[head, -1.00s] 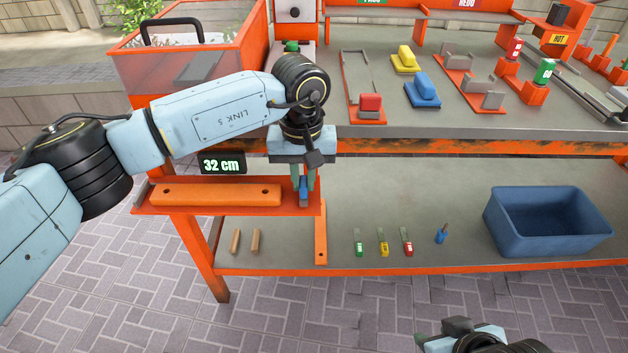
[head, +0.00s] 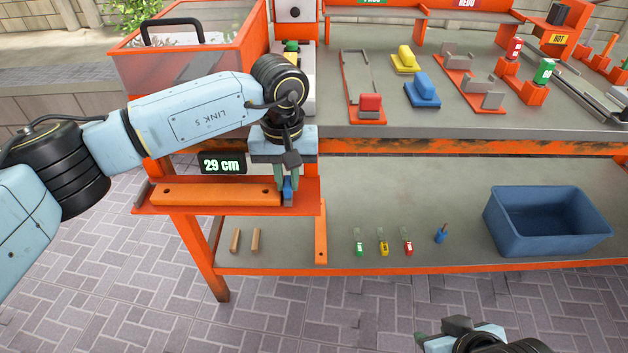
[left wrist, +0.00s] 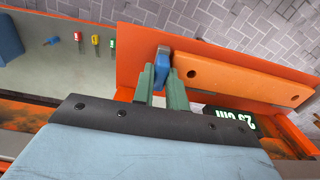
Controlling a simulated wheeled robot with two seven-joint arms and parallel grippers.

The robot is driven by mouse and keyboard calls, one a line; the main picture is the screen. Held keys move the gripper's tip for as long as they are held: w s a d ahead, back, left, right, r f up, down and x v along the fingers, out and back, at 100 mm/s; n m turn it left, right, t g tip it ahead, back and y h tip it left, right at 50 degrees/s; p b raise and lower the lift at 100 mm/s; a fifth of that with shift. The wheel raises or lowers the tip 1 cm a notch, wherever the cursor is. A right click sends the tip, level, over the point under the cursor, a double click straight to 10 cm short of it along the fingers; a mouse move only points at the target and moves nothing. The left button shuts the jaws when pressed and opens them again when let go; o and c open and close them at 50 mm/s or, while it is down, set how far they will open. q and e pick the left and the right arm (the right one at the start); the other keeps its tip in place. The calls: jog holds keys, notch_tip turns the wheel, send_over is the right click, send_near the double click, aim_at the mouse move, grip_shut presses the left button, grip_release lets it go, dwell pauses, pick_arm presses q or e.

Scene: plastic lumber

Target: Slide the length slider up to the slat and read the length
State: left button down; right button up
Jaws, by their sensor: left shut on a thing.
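The orange slat (head: 215,191) with two holes lies lengthwise on the orange measuring shelf (head: 230,210). The length slider (head: 287,190), a blue grip on a grey block, stands at the slat's right end. In the left wrist view the slider (left wrist: 162,68) is right beside the slat (left wrist: 235,78); any small gap is hard to make out. My left gripper (head: 287,178) is shut on the slider's blue grip.
A blue bin (head: 547,222) stands on the lower shelf at right. Several small tagged pieces (head: 383,243) and two wooden pegs (head: 245,240) lie there too. Yellow, blue and red blocks sit on the upper bench (head: 450,125).

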aim_at(273, 191)
pick_arm(q)
jog(key=shift+a, duration=1.6)
jog(key=c, duration=1.3)
grip_release()
jog(key=shift+o, duration=0.2)
